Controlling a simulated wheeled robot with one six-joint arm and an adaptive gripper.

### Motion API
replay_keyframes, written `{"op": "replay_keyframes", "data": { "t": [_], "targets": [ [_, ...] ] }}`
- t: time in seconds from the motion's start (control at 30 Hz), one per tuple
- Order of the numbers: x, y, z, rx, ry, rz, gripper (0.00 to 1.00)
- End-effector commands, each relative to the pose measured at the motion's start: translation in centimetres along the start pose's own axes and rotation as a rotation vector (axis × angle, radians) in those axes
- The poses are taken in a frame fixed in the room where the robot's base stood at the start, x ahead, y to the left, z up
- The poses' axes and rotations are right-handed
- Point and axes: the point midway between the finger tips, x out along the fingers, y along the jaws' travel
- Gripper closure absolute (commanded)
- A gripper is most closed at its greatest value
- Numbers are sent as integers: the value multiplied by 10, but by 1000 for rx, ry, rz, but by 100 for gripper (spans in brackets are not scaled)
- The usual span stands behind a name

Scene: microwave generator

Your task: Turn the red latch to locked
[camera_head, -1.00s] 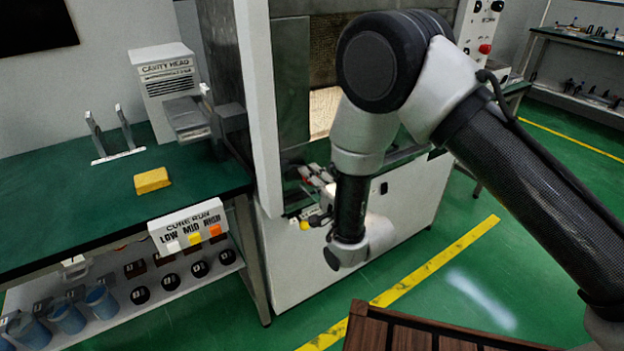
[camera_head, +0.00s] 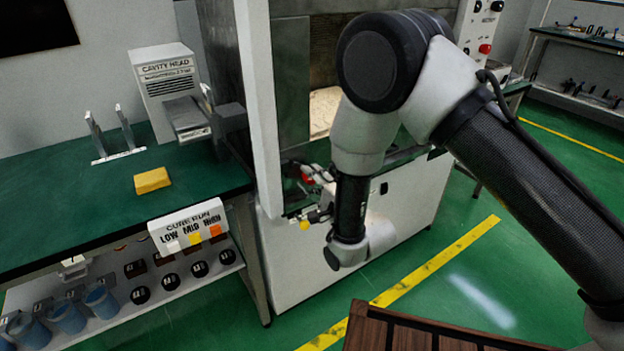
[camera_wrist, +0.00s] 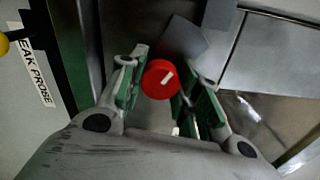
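The red latch (camera_wrist: 160,79) is a round red knob with a short white mark, tilted up to the right in the wrist view. My gripper (camera_wrist: 164,88) has its two green-padded fingers apart, one on each side of the knob. Whether a pad touches the knob is not clear. In the head view, a small red spot (camera_head: 307,179) shows at the cabinet front beside my gripper (camera_head: 318,190), which is partly hidden behind my arm.
A yellow knob (camera_head: 305,225) sits below the gripper, near a label ending "EAK PROBE" (camera_wrist: 37,72) in the wrist view. A white post (camera_head: 257,110) stands left of the gripper. The green bench (camera_head: 70,215) is further left, with a yellow block (camera_head: 152,180) on it.

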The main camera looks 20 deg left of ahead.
Motion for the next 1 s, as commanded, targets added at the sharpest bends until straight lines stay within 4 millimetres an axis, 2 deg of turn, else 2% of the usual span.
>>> {"op": "replay_keyframes", "data": {
  "t": [0.03, 0.1, 0.47, 0.8, 1.0],
  "targets": [
    [-1, 1, -1, 0, 3, 2, 57],
    [0, 1, -1, 0, 2, 2, 45],
    [-4, 1, 0, -1, 0, 1, 45],
    [-59, 2, 0, -1, 1, 5, 45],
    [-75, 0, -1, -1, 1, 1, 45]
  ]
}}
